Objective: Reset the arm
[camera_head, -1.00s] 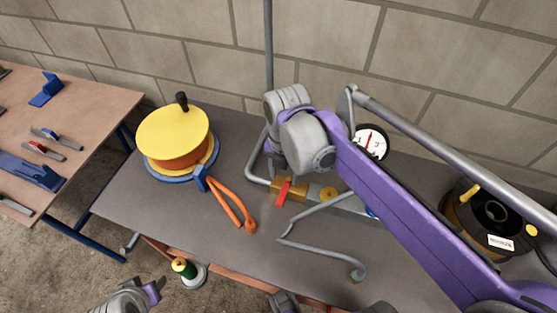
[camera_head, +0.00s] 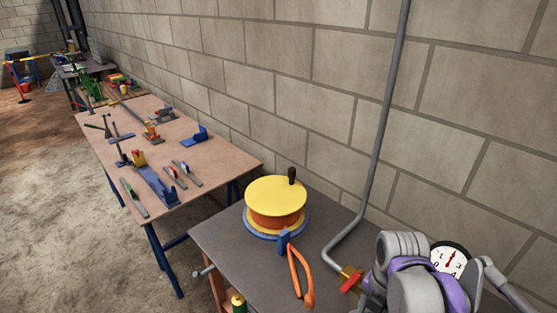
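Neither gripper shows in the head view. A grey and purple arm joint of mine (camera_head: 405,275) fills the lower right corner, over the dark bench, and its far end is cut off by the frame. The head view looks along the wall, with the benches below and to the left.
A yellow-topped reel (camera_head: 276,195) with a black knob and orange-handled tool (camera_head: 298,275) are on the dark bench (camera_head: 225,240). A gauge (camera_head: 450,260), red-handled valve (camera_head: 351,281) and grey pipe (camera_head: 385,130) are near my arm. A wooden bench (camera_head: 225,155) holds several tools.

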